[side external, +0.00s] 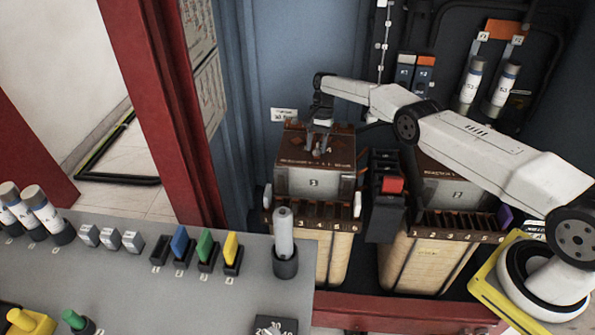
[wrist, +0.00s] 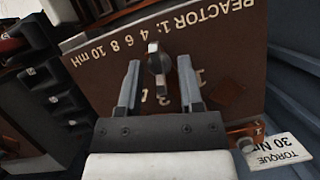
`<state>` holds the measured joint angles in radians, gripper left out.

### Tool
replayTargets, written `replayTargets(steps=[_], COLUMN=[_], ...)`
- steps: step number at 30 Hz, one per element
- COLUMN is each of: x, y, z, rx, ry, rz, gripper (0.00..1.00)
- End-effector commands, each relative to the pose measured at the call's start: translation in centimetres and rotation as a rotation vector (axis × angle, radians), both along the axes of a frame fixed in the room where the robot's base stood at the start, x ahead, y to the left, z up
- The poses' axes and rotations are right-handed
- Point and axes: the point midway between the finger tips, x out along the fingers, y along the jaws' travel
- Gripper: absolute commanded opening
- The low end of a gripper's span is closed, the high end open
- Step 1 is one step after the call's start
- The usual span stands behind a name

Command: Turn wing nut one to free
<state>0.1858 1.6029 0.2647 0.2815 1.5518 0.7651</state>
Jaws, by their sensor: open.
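A grey metal wing-shaped knob (wrist: 157,62), which looks like the wing nut, stands on the brown top plate (wrist: 110,70) lettered "REACTOR 1: 4 6 8 10 mH". Some digits near it are partly covered by my fingers. My gripper (wrist: 159,66) is open, with one finger on each side of the knob and visible gaps to it. In the side view my gripper (side external: 319,144) points down over the brown-topped left unit (side external: 313,182). The knob is hard to make out there.
A second brown-topped unit (side external: 446,192) stands to the right, with a dark block with a red part (side external: 391,186) between them. A grey bench (side external: 190,275) with coloured fuses and cylinders is in front. A "TORQUE 30 N" label (wrist: 276,151) lies at the wrist view's lower right.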

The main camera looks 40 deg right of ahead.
Motion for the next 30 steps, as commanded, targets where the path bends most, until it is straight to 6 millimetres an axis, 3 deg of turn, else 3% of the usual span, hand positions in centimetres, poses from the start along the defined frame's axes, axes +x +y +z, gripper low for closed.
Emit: replayTargets(steps=[14, 30], x=[-0.18, -0.32], y=[-0.03, -0.04], z=[0.09, 0.09], rx=[-0.001, 0.000], ry=[0.001, 0.001], rz=[-0.115, -0.402], gripper=[0.47, 0.47])
